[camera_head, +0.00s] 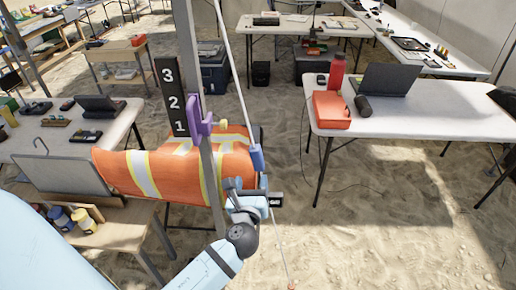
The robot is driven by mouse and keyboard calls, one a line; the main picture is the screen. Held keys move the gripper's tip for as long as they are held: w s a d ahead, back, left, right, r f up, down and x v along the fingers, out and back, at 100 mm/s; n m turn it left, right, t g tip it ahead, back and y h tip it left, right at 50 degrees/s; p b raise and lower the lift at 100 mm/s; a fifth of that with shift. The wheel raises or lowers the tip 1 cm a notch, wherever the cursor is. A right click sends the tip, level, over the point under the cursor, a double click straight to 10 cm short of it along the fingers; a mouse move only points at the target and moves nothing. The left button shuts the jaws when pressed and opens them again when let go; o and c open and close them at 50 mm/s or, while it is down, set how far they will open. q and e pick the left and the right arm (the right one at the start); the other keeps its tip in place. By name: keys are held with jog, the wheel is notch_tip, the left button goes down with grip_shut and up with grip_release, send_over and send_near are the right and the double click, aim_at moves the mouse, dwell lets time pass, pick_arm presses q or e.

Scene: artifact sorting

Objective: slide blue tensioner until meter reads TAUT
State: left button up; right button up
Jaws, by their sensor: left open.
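The blue tensioner (257,158) is a small sleeve on a thin pale line that runs at a slant from the top of the view to the sand. My left gripper (263,184) is open just below the tensioner, close to the line. I cannot tell whether its fingers touch either one. A black board (171,97) marked 3, 2, 1 stands left of the line by a grey pole, with a purple clamp (200,119) on the pole. No meter reading TAUT is legible. My right gripper is not in view.
A grey pole (190,50) stands left of the line. An orange vest (180,170) lies behind the gripper. A white table (420,118) with a laptop, red bottle and orange case is at right. Open sand lies at lower right.

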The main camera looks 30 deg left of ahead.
aim_at(254, 147)
pick_arm(q)
jog(key=p+x, duration=0.2)
jog(key=x, duration=1.1)
jog(key=shift+w+a+r, duration=0.1)
jog(key=shift+w+a, duration=0.15)
grip_shut()
jog(key=r+p, duration=0.3)
jog(key=shift+s+a, duration=0.15)
jog(key=shift+a, duration=0.1)
jog(key=shift+f, duration=0.1)
grip_release()
